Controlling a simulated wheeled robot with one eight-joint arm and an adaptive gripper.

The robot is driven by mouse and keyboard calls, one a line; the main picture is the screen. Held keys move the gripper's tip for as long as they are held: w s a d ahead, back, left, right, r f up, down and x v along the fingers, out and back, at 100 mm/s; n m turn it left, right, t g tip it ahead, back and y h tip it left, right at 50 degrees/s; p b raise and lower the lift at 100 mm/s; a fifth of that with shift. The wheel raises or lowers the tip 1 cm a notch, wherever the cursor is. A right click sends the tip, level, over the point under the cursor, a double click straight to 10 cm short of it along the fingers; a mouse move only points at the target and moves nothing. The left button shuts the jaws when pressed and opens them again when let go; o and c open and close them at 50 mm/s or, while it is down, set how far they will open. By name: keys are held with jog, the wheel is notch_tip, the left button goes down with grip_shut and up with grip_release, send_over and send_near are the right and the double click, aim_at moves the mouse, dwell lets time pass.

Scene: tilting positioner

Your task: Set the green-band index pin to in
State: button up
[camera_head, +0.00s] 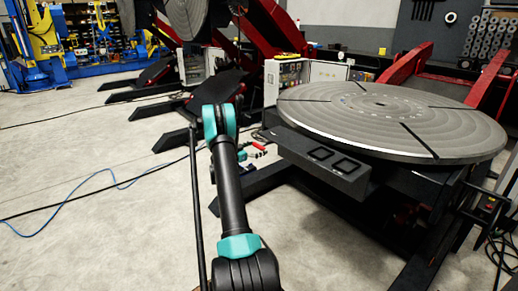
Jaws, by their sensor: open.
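The tilting positioner's round grey table (395,118) lies nearly flat at the right, with dark radial slots in its face. A dark housing (318,158) with two rectangular recesses sits under its near left edge. I cannot make out a green-band index pin in this view. My black and teal arm reaches up from the bottom middle, left of the table and apart from it in the picture.
A control box (287,82) stands behind the table. Red-armed positioners (265,30) fill the back. A blue cable (75,196) crosses the open floor at left. A small box (489,207) is at the right edge.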

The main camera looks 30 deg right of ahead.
jog(key=shift+d, duration=0.35)
jog(key=shift+c, duration=0.5)
